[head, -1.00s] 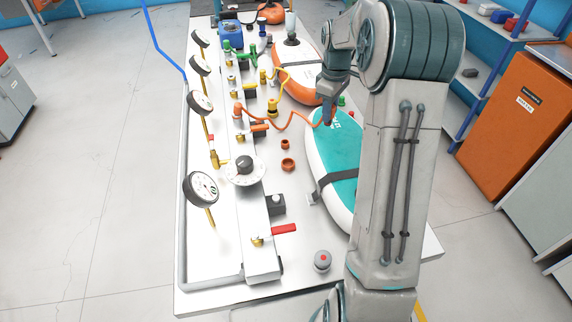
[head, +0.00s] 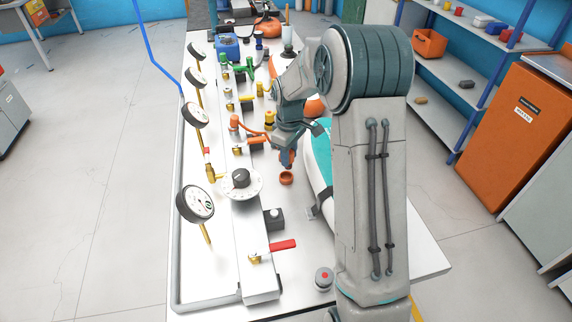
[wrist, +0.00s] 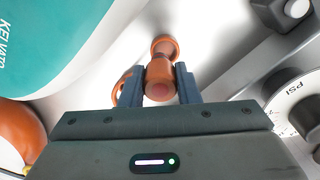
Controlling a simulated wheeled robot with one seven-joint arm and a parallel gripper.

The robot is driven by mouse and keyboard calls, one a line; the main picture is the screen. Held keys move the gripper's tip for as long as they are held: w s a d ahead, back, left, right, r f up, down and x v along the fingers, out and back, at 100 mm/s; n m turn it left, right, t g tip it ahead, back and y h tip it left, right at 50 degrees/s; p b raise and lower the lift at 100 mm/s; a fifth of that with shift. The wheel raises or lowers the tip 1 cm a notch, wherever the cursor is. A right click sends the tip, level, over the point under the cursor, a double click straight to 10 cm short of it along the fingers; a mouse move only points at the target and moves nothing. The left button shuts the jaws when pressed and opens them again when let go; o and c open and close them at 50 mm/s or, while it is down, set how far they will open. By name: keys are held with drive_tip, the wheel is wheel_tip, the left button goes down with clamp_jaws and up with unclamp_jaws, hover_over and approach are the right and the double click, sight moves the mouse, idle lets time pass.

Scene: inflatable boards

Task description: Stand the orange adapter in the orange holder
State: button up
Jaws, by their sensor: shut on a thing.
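My gripper (head: 288,160) is low over the table, beside the teal and white board. It is shut on the orange adapter (wrist: 160,80), whose rounded end shows between the two fingers in the wrist view. The orange holder (head: 286,178) is a small open cup on the table, just below and in front of my gripper in the head view. In the wrist view the holder (wrist: 165,44) shows just beyond the adapter, nearly in line with it. I cannot tell whether the two touch. In the head view the fingers mostly hide the adapter.
A teal and white board (head: 318,158) lies right of my gripper. The grey manifold with a dial (head: 240,180) and gauges (head: 195,202) stands further left. The table in front of the holder is clear.

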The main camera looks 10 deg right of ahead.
drive_tip(key=shift+a+f, duration=0.2)
drive_tip(key=shift+a, duration=0.2)
drive_tip(key=shift+s+a+f, duration=0.1)
drive_tip(key=shift+f, duration=0.15)
drive_tip(key=shift+f+p, duration=0.3)
drive_tip(key=shift+f, duration=1.5)
drive_tip(key=shift+f, duration=0.1)
drive_tip(key=shift+f, duration=0.15)
drive_tip(key=o, duration=0.9)
